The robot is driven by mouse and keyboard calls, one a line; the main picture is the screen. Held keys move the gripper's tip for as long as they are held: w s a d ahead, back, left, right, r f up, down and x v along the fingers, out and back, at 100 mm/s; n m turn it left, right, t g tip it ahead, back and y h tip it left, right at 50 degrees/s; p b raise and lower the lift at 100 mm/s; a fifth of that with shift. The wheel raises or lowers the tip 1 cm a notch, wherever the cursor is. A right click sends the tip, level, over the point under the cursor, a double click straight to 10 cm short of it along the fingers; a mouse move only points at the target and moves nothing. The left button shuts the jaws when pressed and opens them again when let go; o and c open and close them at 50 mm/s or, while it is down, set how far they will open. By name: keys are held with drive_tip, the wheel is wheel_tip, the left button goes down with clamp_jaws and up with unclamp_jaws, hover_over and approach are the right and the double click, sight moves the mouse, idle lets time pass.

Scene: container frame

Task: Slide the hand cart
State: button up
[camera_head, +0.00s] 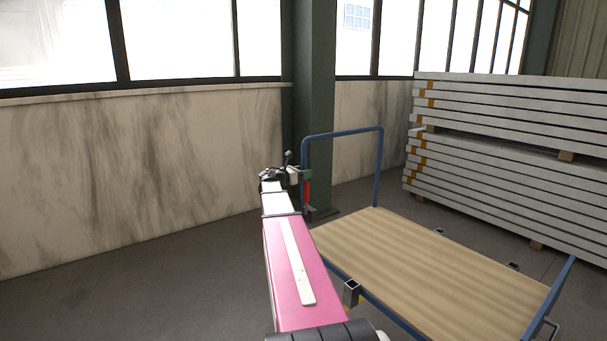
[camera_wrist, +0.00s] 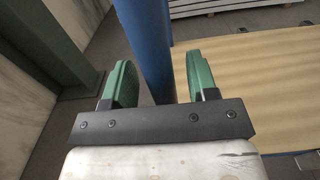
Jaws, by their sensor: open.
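The hand cart has a flat wooden deck (camera_head: 430,268) with a blue frame and a tall blue tube handle (camera_head: 345,132) at its far left end. Another blue rail (camera_head: 556,290) stands at the near right end. My gripper (camera_head: 301,176) is at the handle's left upright in the head view. In the wrist view the blue upright (camera_wrist: 147,45) passes between the two green fingers of my gripper (camera_wrist: 158,65). The fingers are open, with a gap on each side of the tube. The deck (camera_wrist: 255,85) shows at right there.
A dark green pillar (camera_head: 312,80) stands just behind the handle. A stained wall (camera_head: 140,165) with windows runs along the left. Stacked white panels (camera_head: 510,155) stand behind the cart at right. Bare floor (camera_head: 130,300) is clear at left.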

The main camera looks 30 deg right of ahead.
clamp_jaws()
drive_tip(key=s+d, duration=0.1)
drive_tip(key=s, duration=1.5)
drive_tip(key=shift+s+d, duration=0.2)
unclamp_jaws()
drive_tip(key=a, duration=1.1)
drive_tip(key=shift+s, duration=0.45)
